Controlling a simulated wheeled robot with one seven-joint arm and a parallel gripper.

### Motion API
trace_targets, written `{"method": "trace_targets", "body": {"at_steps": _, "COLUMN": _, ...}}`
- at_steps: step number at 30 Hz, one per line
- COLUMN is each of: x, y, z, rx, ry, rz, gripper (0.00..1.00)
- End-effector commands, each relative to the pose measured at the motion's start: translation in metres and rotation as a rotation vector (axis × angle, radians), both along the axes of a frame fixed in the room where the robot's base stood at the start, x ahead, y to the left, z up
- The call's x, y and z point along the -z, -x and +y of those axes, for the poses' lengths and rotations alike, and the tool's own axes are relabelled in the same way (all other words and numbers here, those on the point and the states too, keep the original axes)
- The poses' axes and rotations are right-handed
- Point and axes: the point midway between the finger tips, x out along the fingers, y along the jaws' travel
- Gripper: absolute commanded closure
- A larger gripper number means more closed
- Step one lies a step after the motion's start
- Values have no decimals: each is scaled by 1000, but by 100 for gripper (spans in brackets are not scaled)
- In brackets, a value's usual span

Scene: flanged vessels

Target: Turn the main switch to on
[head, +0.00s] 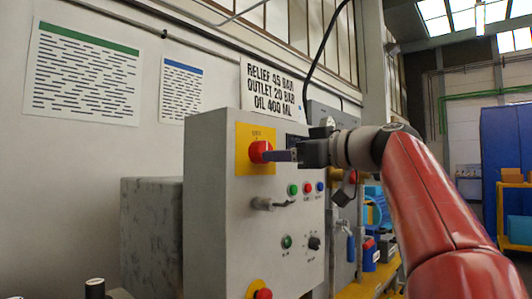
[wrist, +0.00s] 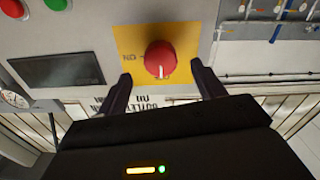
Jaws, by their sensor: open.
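The main switch is a red rotary knob (head: 259,151) on a yellow plate (head: 243,168) at the upper left of a grey control cabinet front. In the wrist view the knob (wrist: 160,59) shows a white mark at its lower edge, and lettering that seems to read ON stands on the plate to its left. My gripper (head: 283,155) is at the knob, level with it. In the wrist view my gripper (wrist: 161,72) is open, with one finger on each side of the knob and visible gaps between. In the head view the fingers partly hide the knob's right side.
Below the switch are a handle (head: 264,203), small green (head: 292,189) and red buttons, and a black selector (head: 314,243). A red button on yellow (head: 262,293) sits at the bottom. A dark display (wrist: 57,68) is beside the plate. A grey block (head: 150,235) stands left.

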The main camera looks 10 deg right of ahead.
Motion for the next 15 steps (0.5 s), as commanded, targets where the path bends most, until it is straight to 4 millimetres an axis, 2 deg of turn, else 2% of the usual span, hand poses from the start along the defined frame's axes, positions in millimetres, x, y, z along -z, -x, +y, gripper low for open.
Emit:
{"method": "trace_targets", "body": {"at_steps": 1, "x": -1, "y": -8, "z": 6, "rx": -4, "ry": -1, "rz": 3, "gripper": 32}}
{"method": "trace_targets", "body": {"at_steps": 7, "x": -1, "y": -30, "z": 22, "rx": -2, "ry": -1, "rz": 4, "gripper": 32}}
{"method": "trace_targets", "body": {"at_steps": 15, "x": 0, "y": -38, "z": 28, "rx": 0, "ry": -1, "rz": 2, "gripper": 32}}
